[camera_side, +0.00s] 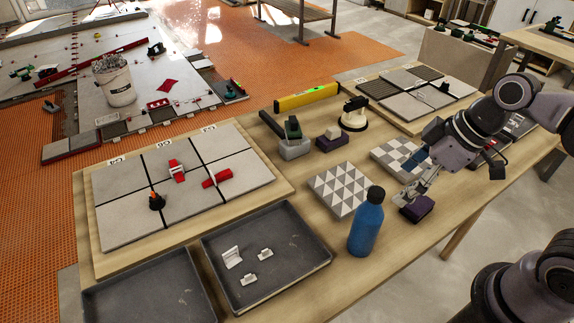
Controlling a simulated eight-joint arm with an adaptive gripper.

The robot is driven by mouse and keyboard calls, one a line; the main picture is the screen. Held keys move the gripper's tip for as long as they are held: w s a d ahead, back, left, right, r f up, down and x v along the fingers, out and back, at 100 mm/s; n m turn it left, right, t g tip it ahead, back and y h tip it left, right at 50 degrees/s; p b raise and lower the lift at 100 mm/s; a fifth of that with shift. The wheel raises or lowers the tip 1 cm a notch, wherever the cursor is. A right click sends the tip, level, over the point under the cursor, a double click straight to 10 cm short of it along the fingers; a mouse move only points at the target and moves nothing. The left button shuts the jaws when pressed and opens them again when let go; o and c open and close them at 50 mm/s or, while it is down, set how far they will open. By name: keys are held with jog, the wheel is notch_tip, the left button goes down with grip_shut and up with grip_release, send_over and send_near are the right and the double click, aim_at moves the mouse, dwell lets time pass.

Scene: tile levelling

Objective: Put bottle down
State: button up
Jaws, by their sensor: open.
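A blue bottle (367,226) with a dark cap stands upright on the wooden table, in front of the tile with grey and white triangles. My gripper (409,198) is to the right of the bottle, apart from it, with its fingers pointing down at a small dark purple block (418,209). The gripper is open. I cannot tell whether its fingers touch the purple block.
Two dark trays stand left of the bottle; the nearer-to-bottle tray (219,272) holds small white pieces. Patterned tiles (341,189), a yellow level (307,97) and a suction cup (354,116) lie behind. The table front (345,283) is clear.

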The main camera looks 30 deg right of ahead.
jog(key=w+d+m+t+h, duration=0.2)
jog(key=w+d+m+t, duration=0.1)
jog(key=d+m, duration=0.3)
jog(key=shift+w+f+m, duration=0.15)
jog(key=shift+w+m, duration=0.15)
jog(key=shift+m, duration=0.1)
